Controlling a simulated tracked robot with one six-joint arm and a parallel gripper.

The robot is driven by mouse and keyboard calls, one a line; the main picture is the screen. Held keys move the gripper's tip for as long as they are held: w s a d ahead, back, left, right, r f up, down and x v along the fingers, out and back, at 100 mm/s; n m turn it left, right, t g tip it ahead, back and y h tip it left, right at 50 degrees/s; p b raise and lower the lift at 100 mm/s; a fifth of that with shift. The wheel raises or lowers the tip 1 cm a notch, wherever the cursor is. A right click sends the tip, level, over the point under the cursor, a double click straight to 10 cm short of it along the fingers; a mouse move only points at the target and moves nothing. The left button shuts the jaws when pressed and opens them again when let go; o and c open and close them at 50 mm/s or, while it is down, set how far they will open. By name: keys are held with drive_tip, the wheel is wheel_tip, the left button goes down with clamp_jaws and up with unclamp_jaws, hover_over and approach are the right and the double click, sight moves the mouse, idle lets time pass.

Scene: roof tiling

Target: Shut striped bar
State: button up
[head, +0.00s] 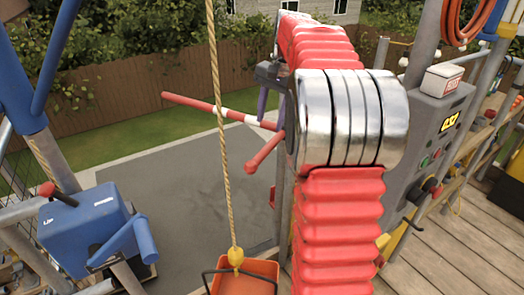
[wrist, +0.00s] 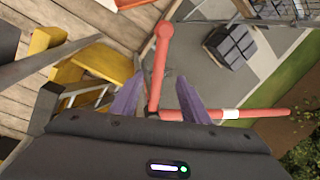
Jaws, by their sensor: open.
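The striped bar (head: 200,106) is red with a white band and sticks out to the left over the grey ground in the head view. A second red arm with a rounded end (head: 264,152) lies close to its right part. In the wrist view the striped bar (wrist: 262,113) runs off to the right, and the red arm (wrist: 160,62) points up from near its left end. My gripper (wrist: 157,97) is open, with its purple fingers on either side of the red arm. Whether they touch it I cannot tell. In the head view my arm hides most of the gripper.
A rope (head: 222,130) hangs left of my arm with an orange bucket (head: 243,276) below. A blue winch box (head: 88,226) stands at left. A grey control panel (head: 432,130) stands at right beside wooden decking (head: 450,255). Yellow parts (wrist: 95,58) lie left of the fingers.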

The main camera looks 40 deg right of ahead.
sight(262, 152)
drive_tip(key=f, duration=0.4)
drive_tip(key=w+f, duration=0.1)
drive_tip(key=f, duration=0.3)
drive_tip(key=w+a+f, duration=0.1)
drive_tip(key=f, duration=0.4)
drive_tip(key=shift+w+a+f, duration=0.1)
drive_tip(key=shift+w, duration=0.05)
clamp_jaws()
idle(0.4)
